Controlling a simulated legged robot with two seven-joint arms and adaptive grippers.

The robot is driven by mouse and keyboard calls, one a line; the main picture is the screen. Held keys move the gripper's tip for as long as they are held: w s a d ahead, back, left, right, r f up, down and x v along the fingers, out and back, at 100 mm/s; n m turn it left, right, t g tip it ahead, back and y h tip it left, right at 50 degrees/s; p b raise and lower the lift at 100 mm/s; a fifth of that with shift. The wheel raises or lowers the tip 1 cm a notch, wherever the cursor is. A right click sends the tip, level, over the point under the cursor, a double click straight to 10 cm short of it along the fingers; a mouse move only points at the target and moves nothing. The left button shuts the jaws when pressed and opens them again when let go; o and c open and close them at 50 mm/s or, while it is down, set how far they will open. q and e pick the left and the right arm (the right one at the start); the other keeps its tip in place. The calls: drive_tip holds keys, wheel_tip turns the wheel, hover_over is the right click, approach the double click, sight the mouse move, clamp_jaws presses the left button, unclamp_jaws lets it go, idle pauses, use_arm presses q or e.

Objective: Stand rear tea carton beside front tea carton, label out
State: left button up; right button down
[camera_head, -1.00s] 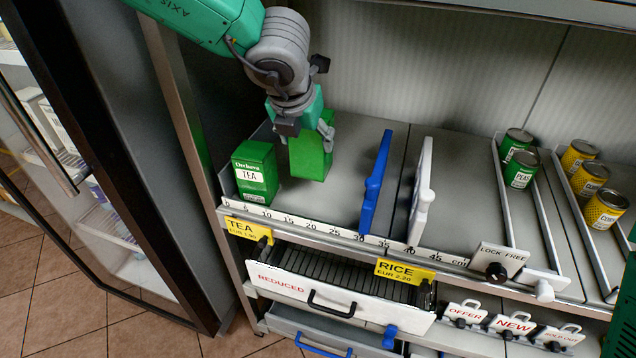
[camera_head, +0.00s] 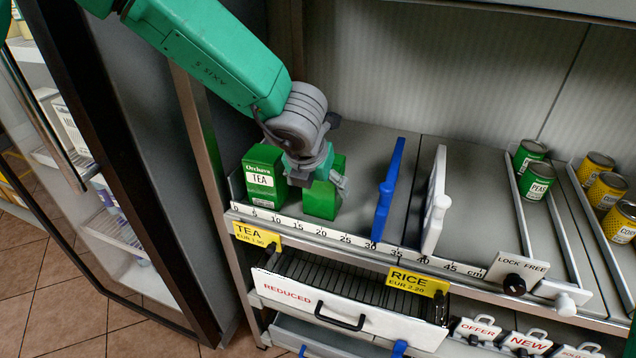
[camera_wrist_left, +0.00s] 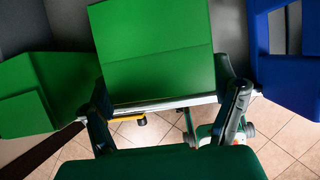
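The front tea carton (camera_head: 264,180) stands upright at the left end of the shelf near its front edge, its white TEA label facing out. The rear tea carton (camera_head: 321,202) is to its right, near the front edge, with a narrow gap between them. The face of it that shows is plain green, without a label. My left gripper (camera_head: 322,178) is around the rear carton from above, a finger at each side. In the left wrist view the rear carton (camera_wrist_left: 155,55) sits between the fingers, with the front carton (camera_wrist_left: 30,92) at left. Whether its base touches the shelf is unclear. My right gripper is not in view.
A blue divider (camera_head: 387,190) stands right of the rear carton, with some free shelf between. A white divider (camera_head: 437,205) is beyond it. A numbered scale strip (camera_head: 310,228) runs along the shelf's front edge. Green and yellow cans stand at the far right.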

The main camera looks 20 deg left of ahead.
use_arm(q)
drive_tip(key=shift+d+r, duration=0.3)
drive_tip(key=shift+d, duration=0.05)
drive_tip(key=p+v, duration=0.2)
drive_tip(key=v, duration=0.9)
drive_tip(key=shift+s+r+p, duration=0.2)
drive_tip(key=shift+r+p, duration=0.1)
drive_tip(key=shift+d, duration=0.1)
drive_tip(key=shift+o, duration=0.3)
